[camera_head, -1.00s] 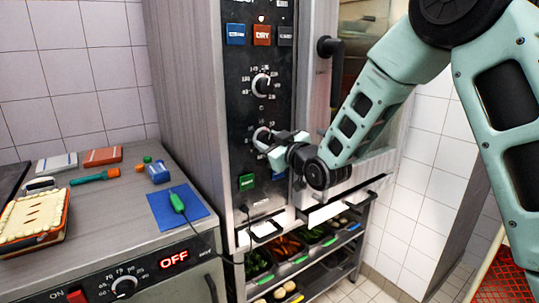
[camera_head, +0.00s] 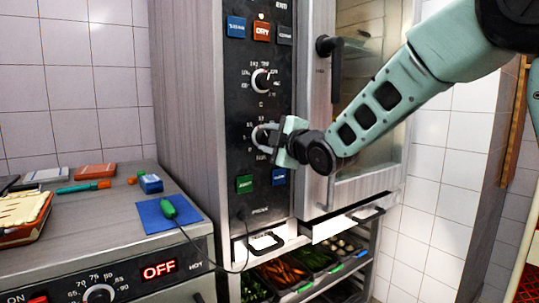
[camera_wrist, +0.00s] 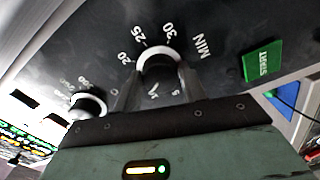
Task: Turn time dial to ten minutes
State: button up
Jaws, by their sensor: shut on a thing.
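The time dial (camera_head: 259,137) is the lower round knob on the oven's dark control panel. In the wrist view the time dial (camera_wrist: 158,63) has a pale rim, with 20, 25, 30 and MIN printed around it. My gripper (camera_head: 272,138) reaches it from the right. In the wrist view my gripper (camera_wrist: 156,92) has one finger on each side of the knob and is shut on it. The fingers and gripper body hide part of the scale, and I cannot tell which mark the dial points to.
The temperature dial (camera_head: 261,81) sits just above on the panel. A green START button (camera_head: 244,184) and a blue button (camera_head: 279,177) sit below. The oven door handle (camera_head: 335,68) is to the right. A counter with a blue mat (camera_head: 158,216) stands at left.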

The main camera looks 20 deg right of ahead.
jog(key=shift+f+n+b, duration=0.1)
jog(key=shift+n+b, duration=1.4)
jog(key=shift+b, duration=0.2)
jog(key=o, duration=1)
jog(key=v, duration=1.7)
jog(key=shift+s+b, duration=0.2)
jog(key=shift+b, duration=0.1)
